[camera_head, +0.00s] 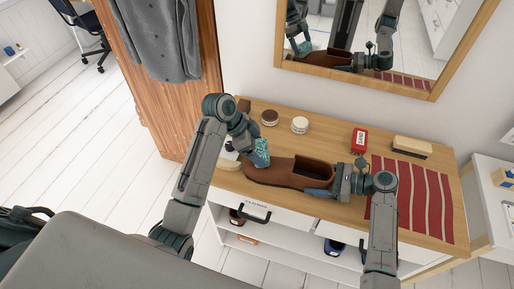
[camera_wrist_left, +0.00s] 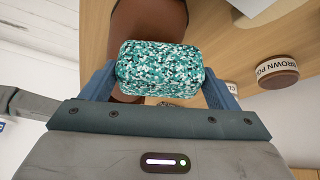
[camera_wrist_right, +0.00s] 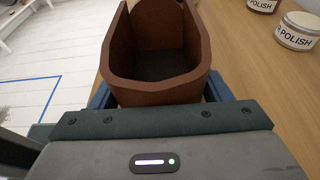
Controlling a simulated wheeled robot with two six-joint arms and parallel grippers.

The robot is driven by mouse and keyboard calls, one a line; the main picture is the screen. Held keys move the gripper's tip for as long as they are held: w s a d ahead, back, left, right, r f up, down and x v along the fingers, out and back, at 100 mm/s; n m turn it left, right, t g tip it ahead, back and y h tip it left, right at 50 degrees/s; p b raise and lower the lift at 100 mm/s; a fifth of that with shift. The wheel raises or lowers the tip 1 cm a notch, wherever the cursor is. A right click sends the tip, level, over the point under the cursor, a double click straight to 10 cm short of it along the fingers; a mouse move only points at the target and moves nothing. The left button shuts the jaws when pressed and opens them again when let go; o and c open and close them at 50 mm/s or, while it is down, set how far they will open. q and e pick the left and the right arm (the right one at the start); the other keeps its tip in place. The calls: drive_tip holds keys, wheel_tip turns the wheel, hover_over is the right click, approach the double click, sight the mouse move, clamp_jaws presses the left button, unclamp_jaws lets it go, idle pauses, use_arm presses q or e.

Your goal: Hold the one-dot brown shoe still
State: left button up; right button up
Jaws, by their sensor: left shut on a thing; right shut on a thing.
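The brown shoe (camera_head: 278,173) lies on the wooden desk top, its toe to the left and its open heel end to the right. No dot mark can be made out on it. My right gripper (camera_head: 322,189) is shut on the shoe's heel end; in the right wrist view the fingers flank the heel of the shoe (camera_wrist_right: 160,94). My left gripper (camera_head: 258,158) is shut on a teal speckled block (camera_wrist_left: 160,68), like a sponge or folded cloth. It holds this block over the toe end of the shoe (camera_wrist_left: 148,20). Contact between block and shoe cannot be told.
Two round polish tins (camera_head: 269,117) (camera_head: 300,125) stand behind the shoe. A red tin (camera_head: 359,140), a wooden brush (camera_head: 411,147) and a red striped mat (camera_head: 418,205) are to the right. A pale brush (camera_head: 228,163) is by the left edge. A mirror (camera_head: 350,85) hangs behind.

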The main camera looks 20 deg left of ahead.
use_arm(q)
drive_tip(key=shift+s, duration=2.05)
drive_tip(key=shift+w, duration=2.2)
drive_tip(key=shift+s+r, duration=0.1)
drive_tip(key=shift+s, duration=1)
drive_tip(key=shift+a+r, duration=0.2)
drive_tip(key=shift+r, duration=1.3)
drive_tip(key=shift+a+r, duration=0.2)
drive_tip(key=shift+r, duration=1.3)
use_arm(e)
drive_tip(key=o, duration=0.8)
drive_tip(key=shift+o, duration=0.2)
